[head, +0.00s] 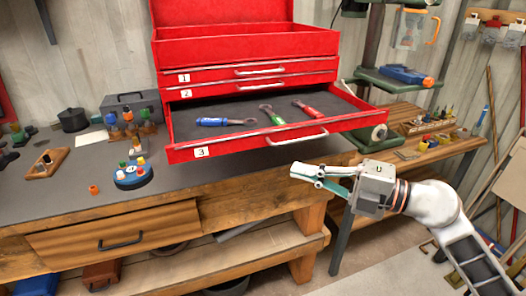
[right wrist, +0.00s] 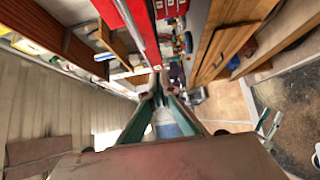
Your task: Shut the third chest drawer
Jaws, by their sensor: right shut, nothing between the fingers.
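The red chest (head: 245,48) stands on the workbench with its lid up. Its third drawer (head: 243,147), labelled 3, is pulled out toward me and sticks out past the drawers above. Blue-, green- and red-handled tools lie on its dark lining. The drawer's metal handle (head: 297,137) is on its front face. Drawers 1 and 2 (head: 250,72) look shut. My right gripper (head: 300,174) is in front of and below the drawer front, its fingers closed and pointing left, apart from the handle. It also shows in the right wrist view (right wrist: 160,92), empty. My left gripper is not in view.
The workbench (head: 50,195) holds a blue round stand (head: 133,175), small wooden racks and a black pot (head: 73,119) left of the chest. A green drill-press-like machine (head: 395,82) and a wooden side table (head: 440,148) stand at right.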

